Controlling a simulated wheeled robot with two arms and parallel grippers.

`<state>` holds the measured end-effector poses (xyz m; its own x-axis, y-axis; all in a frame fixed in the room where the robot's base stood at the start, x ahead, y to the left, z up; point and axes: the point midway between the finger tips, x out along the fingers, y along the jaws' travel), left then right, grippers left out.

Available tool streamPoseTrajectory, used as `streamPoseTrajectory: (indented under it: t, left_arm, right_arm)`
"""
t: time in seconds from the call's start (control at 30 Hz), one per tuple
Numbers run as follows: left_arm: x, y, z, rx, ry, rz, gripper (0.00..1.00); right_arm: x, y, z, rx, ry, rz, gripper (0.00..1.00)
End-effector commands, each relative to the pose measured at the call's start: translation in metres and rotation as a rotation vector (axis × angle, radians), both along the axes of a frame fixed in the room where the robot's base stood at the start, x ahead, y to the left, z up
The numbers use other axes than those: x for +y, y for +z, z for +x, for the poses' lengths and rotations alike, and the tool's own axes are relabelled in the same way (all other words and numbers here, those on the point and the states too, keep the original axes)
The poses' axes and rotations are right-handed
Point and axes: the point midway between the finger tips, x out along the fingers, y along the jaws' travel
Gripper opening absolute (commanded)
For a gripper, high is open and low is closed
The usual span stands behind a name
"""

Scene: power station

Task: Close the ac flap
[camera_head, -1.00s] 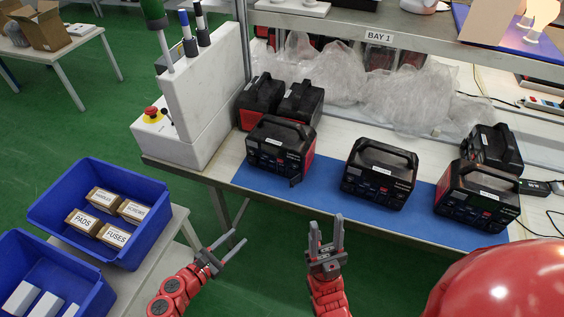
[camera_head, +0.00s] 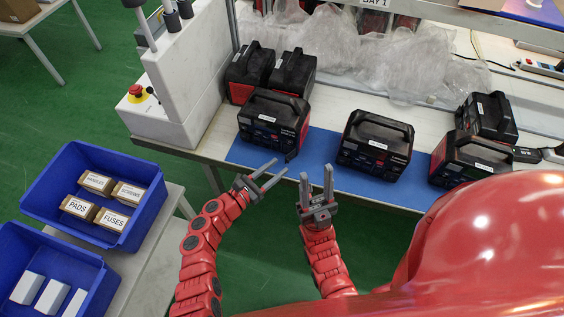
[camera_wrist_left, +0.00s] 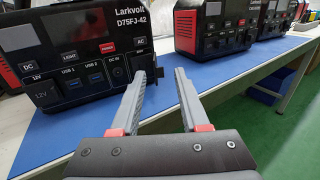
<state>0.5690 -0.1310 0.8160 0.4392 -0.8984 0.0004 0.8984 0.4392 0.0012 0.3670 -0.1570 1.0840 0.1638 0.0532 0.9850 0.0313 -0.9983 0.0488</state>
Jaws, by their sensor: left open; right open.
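A black power station with red sides (camera_head: 272,124) stands on the blue mat (camera_head: 330,155), left of two others. In the left wrist view its front panel (camera_wrist_left: 75,55) reads Larkvolt D75FJ-42. A small dark flap (camera_head: 291,155) juts out at its lower right front, beside the AC label; in the left wrist view the flap (camera_wrist_left: 152,70) is partly behind a finger. My left gripper (camera_head: 279,169) is open and empty, just in front of that corner; its jaws also show in the left wrist view (camera_wrist_left: 161,77). My right gripper (camera_head: 316,176) is open and empty, to its right, pointing at the bench.
More power stations stand in the middle (camera_head: 375,145), at the right (camera_head: 463,160) and behind. A grey-white block with a red button (camera_head: 134,91) stands at the bench's left end. Blue bins (camera_head: 148,215) with boxes are at lower left. Plastic wrap (camera_head: 340,55) lies behind.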

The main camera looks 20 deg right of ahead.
Motion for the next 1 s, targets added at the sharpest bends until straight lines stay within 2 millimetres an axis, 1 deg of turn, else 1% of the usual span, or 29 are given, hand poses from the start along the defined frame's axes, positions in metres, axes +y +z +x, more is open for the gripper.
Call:
streamPoseTrajectory:
  t: [0.03, 0.2, 0.33, 0.57, 0.6, 0.67, 0.8, 0.83, 1.0]
  left_arm:
    - [-0.008, 0.001, 0.003, 0.0, -0.004, -0.001, 0.45]
    - [-0.024, 0.001, 0.011, -0.001, -0.003, -0.002, 0.45]
    - [-0.027, 0.0, 0.013, -0.001, -0.001, 0.0, 0.45]
    - [-0.027, 0.0, 0.013, -0.001, -0.001, 0.0, 0.45]
    - [-0.027, 0.0, 0.013, -0.001, 0.0, 0.0, 0.38]
    - [-0.027, 0.0, 0.013, -0.001, 0.0, 0.0, 0.27]
    - [-0.027, 0.0, 0.013, 0.0, 0.0, -0.001, 0.02]
    - [-0.027, 0.0, 0.013, 0.0, 0.0, -0.001, 0.0]
    - [-0.027, 0.0, 0.013, 0.0, -0.001, -0.001, 0.0]
  right_arm:
    - [0.0, 0.0, 0.0, 0.0, 0.0, 0.0, 0.45]
    - [0.0, -0.001, 0.0, 0.0, 0.0, 0.0, 0.45]
    - [0.0, -0.001, 0.0, 0.0, 0.0, 0.0, 0.45]
    - [0.0, -0.001, 0.0, 0.0, 0.0, 0.0, 0.45]
    - [0.0, -0.001, 0.0, 0.0, 0.0, 0.0, 0.45]
    - [0.0, -0.001, 0.0, 0.0, 0.0, 0.0, 0.45]
    - [0.0, -0.001, 0.0, 0.0, 0.0, 0.0, 0.45]
    - [0.0, -0.001, 0.0, 0.0, 0.0, 0.0, 0.45]
    - [0.0, -0.001, 0.0, 0.0, 0.0, 0.0, 0.45]
